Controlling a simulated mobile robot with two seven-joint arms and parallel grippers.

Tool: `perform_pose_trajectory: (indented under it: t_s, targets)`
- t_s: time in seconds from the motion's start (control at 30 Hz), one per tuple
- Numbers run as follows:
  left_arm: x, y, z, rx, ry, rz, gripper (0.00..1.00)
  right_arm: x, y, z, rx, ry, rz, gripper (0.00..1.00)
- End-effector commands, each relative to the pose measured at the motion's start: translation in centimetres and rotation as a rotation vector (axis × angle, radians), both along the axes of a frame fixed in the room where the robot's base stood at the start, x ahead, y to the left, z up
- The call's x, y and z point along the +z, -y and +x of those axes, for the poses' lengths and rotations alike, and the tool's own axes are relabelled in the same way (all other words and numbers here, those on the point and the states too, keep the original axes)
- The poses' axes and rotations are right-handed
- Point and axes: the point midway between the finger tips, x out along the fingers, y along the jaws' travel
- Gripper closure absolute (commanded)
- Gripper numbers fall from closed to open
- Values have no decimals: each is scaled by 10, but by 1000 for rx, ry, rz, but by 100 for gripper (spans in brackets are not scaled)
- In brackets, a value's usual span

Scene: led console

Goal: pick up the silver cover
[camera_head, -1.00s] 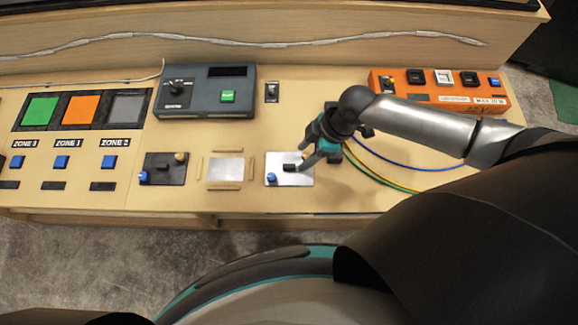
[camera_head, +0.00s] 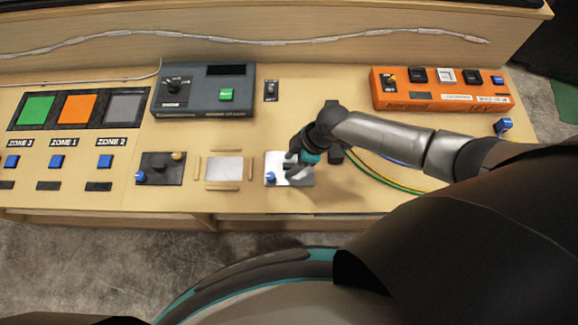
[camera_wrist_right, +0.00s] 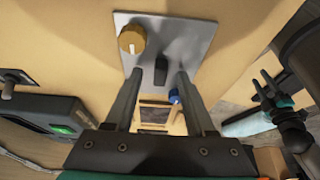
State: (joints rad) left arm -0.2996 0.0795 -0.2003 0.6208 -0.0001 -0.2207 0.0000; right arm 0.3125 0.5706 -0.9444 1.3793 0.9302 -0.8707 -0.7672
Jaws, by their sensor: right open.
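In the right wrist view the silver cover (camera_wrist_right: 195,40) also shows a black upright handle (camera_wrist_right: 161,68) and a yellow-brown knob (camera_wrist_right: 132,40). My right gripper (camera_head: 292,170) is over the cover and hides part of it. In the wrist view my right gripper (camera_wrist_right: 159,76) is open, with its fingertips on either side of the handle. Whether they touch it cannot be told.
A black plate with knobs (camera_head: 161,180) and a bare silver panel (camera_head: 224,168) between wooden strips lie left of the cover. A dark grey console (camera_head: 205,95) stands behind. An orange box (camera_head: 440,98) and cables (camera_head: 385,175) are to the right.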

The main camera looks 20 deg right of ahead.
Motion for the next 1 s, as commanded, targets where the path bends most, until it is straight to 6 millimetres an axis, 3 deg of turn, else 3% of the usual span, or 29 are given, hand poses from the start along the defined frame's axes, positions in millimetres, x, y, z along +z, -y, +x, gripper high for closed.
perform_pose_trajectory:
  t_s: [0.13,0.6,1.0]
  targets:
    - [0,0,0,0,0,0,51,0,0,0,0,0,0,47]
    - [0,0,0,0,1,0,51,0,0,0,0,0,0,100]
    - [0,0,0,1,0,0,51,0,0,0,-1,-2,-1,100]
